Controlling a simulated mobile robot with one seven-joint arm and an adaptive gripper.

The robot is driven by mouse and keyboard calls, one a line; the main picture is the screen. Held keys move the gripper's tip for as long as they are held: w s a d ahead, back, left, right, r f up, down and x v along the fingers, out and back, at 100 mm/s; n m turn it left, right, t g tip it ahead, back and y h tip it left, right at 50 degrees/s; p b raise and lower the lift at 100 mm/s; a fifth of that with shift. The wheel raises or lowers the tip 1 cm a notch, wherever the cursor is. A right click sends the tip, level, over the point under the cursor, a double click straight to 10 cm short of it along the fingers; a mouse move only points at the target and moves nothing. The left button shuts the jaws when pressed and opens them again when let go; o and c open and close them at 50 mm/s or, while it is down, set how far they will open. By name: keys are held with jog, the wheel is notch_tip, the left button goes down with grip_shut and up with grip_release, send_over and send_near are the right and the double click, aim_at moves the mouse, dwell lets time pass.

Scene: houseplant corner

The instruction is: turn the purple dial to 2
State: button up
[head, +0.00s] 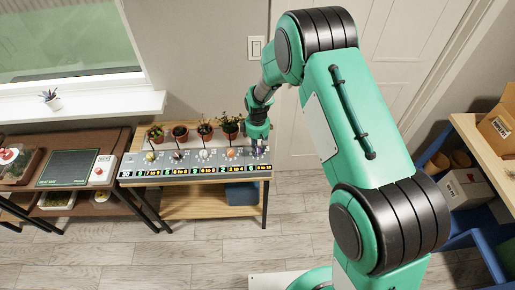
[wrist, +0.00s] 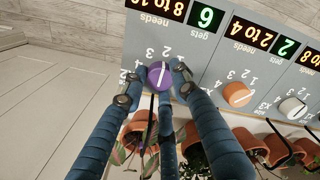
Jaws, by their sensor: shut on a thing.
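The purple dial (wrist: 159,75) is on the sloped grey panel (wrist: 150,25) in the wrist view, near one end of its row. A white line marks its face, and 1, 2 and 3 are printed beside it; I cannot tell exactly which number it points to. My gripper (wrist: 155,84) is shut on the dial, one finger on each side. In the head view, my gripper (head: 259,143) is at the right end of the panel and mostly hides the dial. The displays by the dial read "gets 6" and "needs 8 to 10".
An orange dial (wrist: 237,94) and a white dial (wrist: 292,108) sit farther along the panel. Several potted plants (head: 180,132) stand in a row behind it, close to my gripper. A brown table (head: 60,165) stands to the left.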

aim_at(258, 150)
dwell(0.3)
jog(key=o, duration=1.2)
jog(key=shift+c, duration=0.2)
jog(key=shift+r, duration=0.15)
notch_tip(258, 150, up, 12)
